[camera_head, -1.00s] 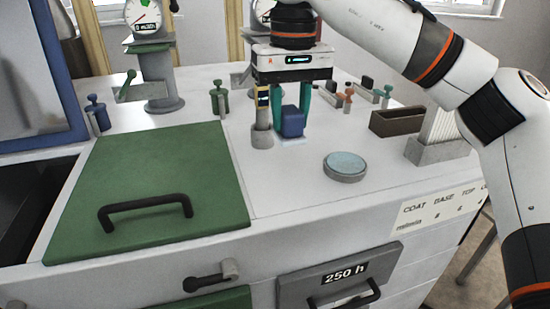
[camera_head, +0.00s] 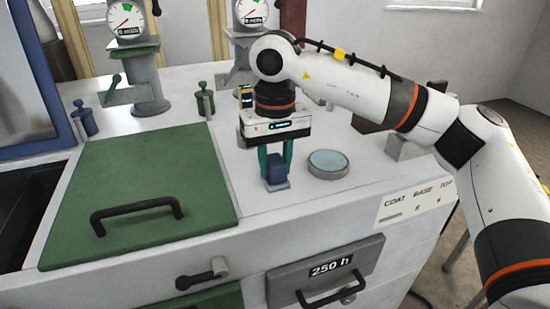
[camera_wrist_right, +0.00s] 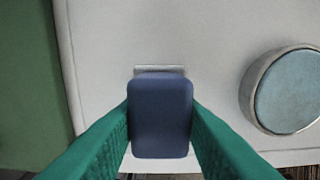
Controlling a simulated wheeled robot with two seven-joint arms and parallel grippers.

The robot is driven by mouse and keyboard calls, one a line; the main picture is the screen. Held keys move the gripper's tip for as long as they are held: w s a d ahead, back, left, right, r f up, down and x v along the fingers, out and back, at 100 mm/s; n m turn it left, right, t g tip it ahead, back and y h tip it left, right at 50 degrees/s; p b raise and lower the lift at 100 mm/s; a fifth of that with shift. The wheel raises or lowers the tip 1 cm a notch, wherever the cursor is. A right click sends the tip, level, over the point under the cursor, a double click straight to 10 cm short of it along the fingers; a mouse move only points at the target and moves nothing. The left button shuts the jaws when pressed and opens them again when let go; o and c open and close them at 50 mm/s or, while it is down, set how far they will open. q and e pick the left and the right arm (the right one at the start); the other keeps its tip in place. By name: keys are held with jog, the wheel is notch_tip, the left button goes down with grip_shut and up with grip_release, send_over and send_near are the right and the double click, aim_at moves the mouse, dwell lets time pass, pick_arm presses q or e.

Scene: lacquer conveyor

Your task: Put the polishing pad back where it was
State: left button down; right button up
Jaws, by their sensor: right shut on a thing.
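My right gripper (camera_head: 275,168) has green fingers and points down over the white worktop (camera_head: 232,190), left of the round dish. It is shut on a dark blue block with a pale base, which looks like the polishing pad (camera_head: 276,174). The pad also shows between the fingers in the right wrist view (camera_wrist_right: 160,118), with a pale strip of its base (camera_wrist_right: 160,70) at the top. I cannot tell whether the base touches the worktop. A round grey dish with a light blue top (camera_head: 328,163) stands close to the right of the pad, apart from it. My left gripper is not in view.
A green lid with a black handle (camera_head: 150,165) lies to the left. A grey drawer labelled 250 h (camera_head: 330,268) is in the front face below. The worktop's front edge is near the pad.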

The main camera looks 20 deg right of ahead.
aim_at(274, 160)
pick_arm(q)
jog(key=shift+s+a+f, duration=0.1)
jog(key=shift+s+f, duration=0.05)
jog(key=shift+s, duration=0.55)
pick_arm(e)
jog(key=o, duration=0.9)
jog(key=shift+r, duration=0.1)
jog(key=shift+r, duration=0.25)
notch_tip(274, 160, up, 5)
jog(key=shift+f+b, duration=0.1)
jog(key=shift+b, duration=0.8)
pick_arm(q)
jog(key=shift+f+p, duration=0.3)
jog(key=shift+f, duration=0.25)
pick_arm(e)
notch_tip(274, 160, up, 7)
jog(key=shift+f, duration=0.2)
jog(key=shift+f, duration=0.1)
